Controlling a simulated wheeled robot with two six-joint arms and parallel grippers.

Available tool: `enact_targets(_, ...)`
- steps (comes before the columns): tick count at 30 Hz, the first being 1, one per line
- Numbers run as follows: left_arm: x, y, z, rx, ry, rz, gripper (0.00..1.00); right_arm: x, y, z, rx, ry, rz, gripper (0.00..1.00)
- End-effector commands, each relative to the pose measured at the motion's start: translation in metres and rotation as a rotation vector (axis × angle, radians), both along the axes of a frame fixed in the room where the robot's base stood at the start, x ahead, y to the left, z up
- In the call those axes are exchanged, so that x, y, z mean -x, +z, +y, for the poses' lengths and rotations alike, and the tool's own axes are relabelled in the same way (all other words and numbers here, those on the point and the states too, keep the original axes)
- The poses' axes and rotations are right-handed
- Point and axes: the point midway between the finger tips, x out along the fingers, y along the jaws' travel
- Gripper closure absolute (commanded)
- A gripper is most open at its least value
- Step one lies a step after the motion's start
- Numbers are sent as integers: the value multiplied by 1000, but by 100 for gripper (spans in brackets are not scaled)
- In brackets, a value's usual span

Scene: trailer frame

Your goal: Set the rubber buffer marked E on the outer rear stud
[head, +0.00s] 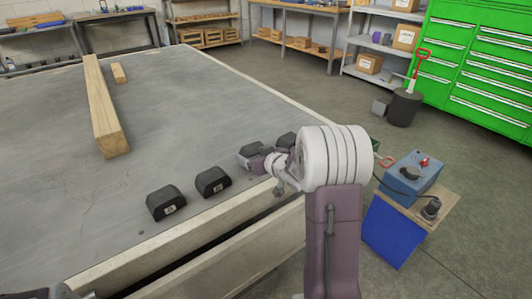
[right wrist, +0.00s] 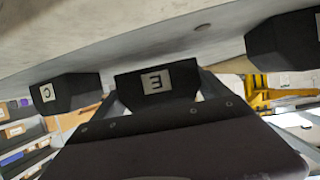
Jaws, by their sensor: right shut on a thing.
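The rubber buffer marked E (right wrist: 156,83) is a black block with a white label, centred between my gripper's fingers in the right wrist view. In the head view the same buffer (head: 250,155) sits in a row of black blocks near the near edge of the grey surface (head: 180,120). My right gripper (head: 262,159) is shut on it from the near right side. I cannot tell whether it is lifted clear of the surface. I cannot make out the outer rear stud. My left gripper's fingers are not visible.
A buffer marked C (right wrist: 66,93) is beside the held one; another (right wrist: 285,42) is on the other side. Two more buffers, one (head: 166,203) and another (head: 213,181), stand left of my gripper. A long wooden beam (head: 103,110) and short block (head: 118,73) lie farther back. The middle is clear.

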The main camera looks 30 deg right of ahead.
Motion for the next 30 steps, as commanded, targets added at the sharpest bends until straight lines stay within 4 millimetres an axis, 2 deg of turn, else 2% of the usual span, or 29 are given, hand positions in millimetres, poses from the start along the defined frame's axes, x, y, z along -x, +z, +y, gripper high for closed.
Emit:
enact_targets(1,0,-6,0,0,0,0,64,0,-9,0,0,-1,-1,68)
enact_targets(3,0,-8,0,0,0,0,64,0,-12,-1,0,-1,-2,68)
enact_targets(18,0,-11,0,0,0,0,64,0,-18,-1,1,0,-3,68)
enact_targets(19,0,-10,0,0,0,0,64,0,-18,-1,1,0,-2,6)
enact_targets(20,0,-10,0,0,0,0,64,0,-18,-1,1,0,-2,0)
enact_targets(26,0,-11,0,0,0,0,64,0,-18,-1,1,0,-2,0)
enact_targets(28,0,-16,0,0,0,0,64,0,-20,-1,2,0,-3,0)
enact_targets(30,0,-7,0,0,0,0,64,9,-10,-1,2,-1,-2,0)
